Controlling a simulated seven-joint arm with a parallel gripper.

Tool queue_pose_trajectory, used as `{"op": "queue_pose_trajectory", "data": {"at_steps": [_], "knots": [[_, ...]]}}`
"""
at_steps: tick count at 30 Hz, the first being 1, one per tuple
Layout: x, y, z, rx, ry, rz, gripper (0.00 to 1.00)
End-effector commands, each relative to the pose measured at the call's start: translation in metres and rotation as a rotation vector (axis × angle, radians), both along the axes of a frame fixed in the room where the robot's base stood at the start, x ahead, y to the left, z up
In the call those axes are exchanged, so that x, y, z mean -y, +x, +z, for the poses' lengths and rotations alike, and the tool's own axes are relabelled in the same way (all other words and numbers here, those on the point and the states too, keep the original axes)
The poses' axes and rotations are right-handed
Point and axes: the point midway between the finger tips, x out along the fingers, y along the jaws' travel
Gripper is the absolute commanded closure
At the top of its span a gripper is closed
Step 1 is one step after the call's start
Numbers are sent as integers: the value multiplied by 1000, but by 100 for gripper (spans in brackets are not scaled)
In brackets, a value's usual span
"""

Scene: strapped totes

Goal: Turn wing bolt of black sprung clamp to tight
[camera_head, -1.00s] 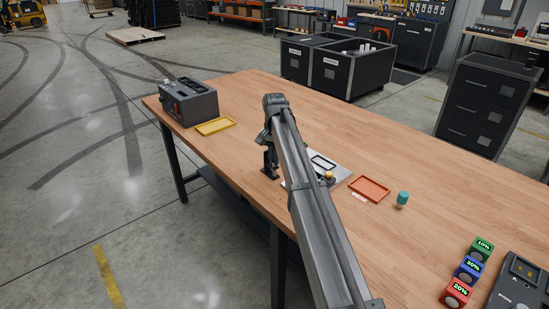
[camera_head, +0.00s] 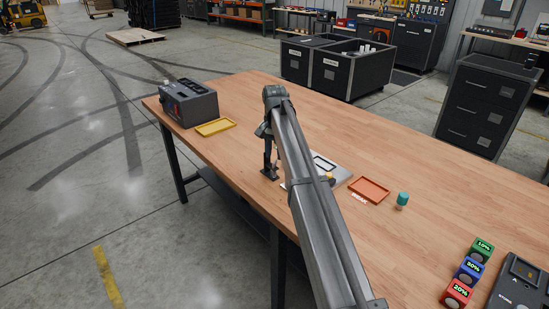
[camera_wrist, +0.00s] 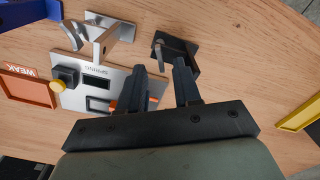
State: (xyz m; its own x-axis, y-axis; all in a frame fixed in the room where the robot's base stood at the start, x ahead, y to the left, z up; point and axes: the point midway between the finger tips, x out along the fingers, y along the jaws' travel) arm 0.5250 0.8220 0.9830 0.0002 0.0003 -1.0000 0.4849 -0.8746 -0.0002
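A black clamp-like fixture (camera_wrist: 178,54) with a flat base and an upright bar stands on the table in the wrist view, just beyond my fingertips. In the head view its dark base (camera_head: 269,174) shows below my gripper. I cannot make out a wing bolt on it. My gripper (camera_wrist: 160,72) has its two fingers apart with nothing visible between them. A silver clamp-like fixture (camera_wrist: 105,38) stands to the left in the wrist view.
A grey plate marked SPRING (camera_wrist: 128,78) carries a black block and a yellow knob (camera_wrist: 58,86). An orange-red tray (camera_head: 369,190) marked WEAK lies beside it. A yellow tray (camera_head: 215,127) and a dark box (camera_head: 188,103) stand at the table's far left.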

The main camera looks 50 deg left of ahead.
Motion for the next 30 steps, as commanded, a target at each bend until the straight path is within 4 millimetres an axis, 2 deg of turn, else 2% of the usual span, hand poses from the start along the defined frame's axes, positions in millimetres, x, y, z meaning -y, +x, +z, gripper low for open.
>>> {"op": "queue_pose_trajectory", "data": {"at_steps": [1,9,15,21,30], "knots": [[-1,1,11,0,1,0,67],[-1,1,65,0,1,0,67],[-1,1,93,1,0,0,67],[0,0,106,0,0,0,67],[0,0,109,0,0,0,67]]}}
